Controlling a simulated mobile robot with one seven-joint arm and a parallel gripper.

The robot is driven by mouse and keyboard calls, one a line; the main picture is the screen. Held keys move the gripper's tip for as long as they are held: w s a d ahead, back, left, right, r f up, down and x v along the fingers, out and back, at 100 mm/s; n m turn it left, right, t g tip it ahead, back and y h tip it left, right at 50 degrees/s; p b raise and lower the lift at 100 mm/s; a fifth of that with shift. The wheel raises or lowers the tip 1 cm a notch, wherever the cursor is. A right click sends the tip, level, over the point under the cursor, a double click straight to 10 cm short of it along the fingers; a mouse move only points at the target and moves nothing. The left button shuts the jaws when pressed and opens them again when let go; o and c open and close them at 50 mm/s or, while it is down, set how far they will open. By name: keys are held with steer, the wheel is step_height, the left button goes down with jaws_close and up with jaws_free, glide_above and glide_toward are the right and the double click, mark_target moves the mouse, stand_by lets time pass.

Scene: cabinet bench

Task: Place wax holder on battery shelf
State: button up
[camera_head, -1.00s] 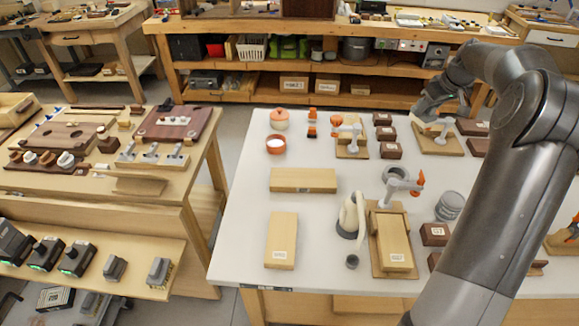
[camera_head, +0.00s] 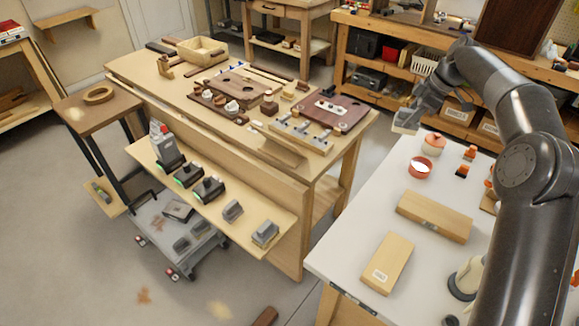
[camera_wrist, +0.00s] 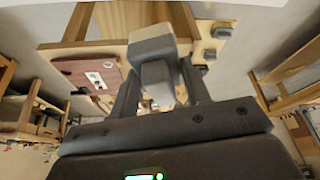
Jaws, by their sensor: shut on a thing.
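My gripper (camera_head: 412,112) is raised at the upper right of the head view, past the back left corner of the white table. It is shut on a light and dark grey block, which I take to be the wax holder (camera_head: 404,122). In the wrist view the block (camera_wrist: 153,42) sits between the two dark fingers (camera_wrist: 158,92). The battery shelf (camera_head: 246,237) is the low wooden ledge along the front of the left bench. Black chargers with green lights (camera_head: 207,189) and grey battery blocks (camera_head: 232,210) stand in a row on it. The gripper is well apart from the shelf.
The left bench top (camera_head: 150,75) holds wooden boards, an open box (camera_head: 202,52) and clamps. A grey cart (camera_head: 175,235) is under the shelf, and a small stool-like table (camera_head: 85,120) stands left. Open floor lies in front. The white table (camera_head: 345,245) holds wooden blocks and red pots.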

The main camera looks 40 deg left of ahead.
steer(key=s+a+n+g+h, duration=0.1)
steer(key=s+a+n, duration=0.3)
steer(key=s+a, duration=0.55)
steer(key=s+a+n+g+h, duration=0.1)
steer(key=s+a+n, duration=0.45)
steer(key=a, duration=0.75)
steer(key=s+a+n+g+h, duration=0.1)
steer(key=s+a+n, duration=0.2)
steer(key=s+a, duration=0.5)
steer(key=s+a+n+h, duration=0.1)
steer(key=s+a+n, duration=0.15)
steer(key=s, duration=0.95)
steer(key=f, duration=3.8)
steer(key=shift+a+f, duration=0.2)
steer(key=shift+a, duration=0.2)
steer(key=shift+f, duration=0.1)
steer(key=o, duration=0.7)
steer(key=shift+o, duration=0.4)
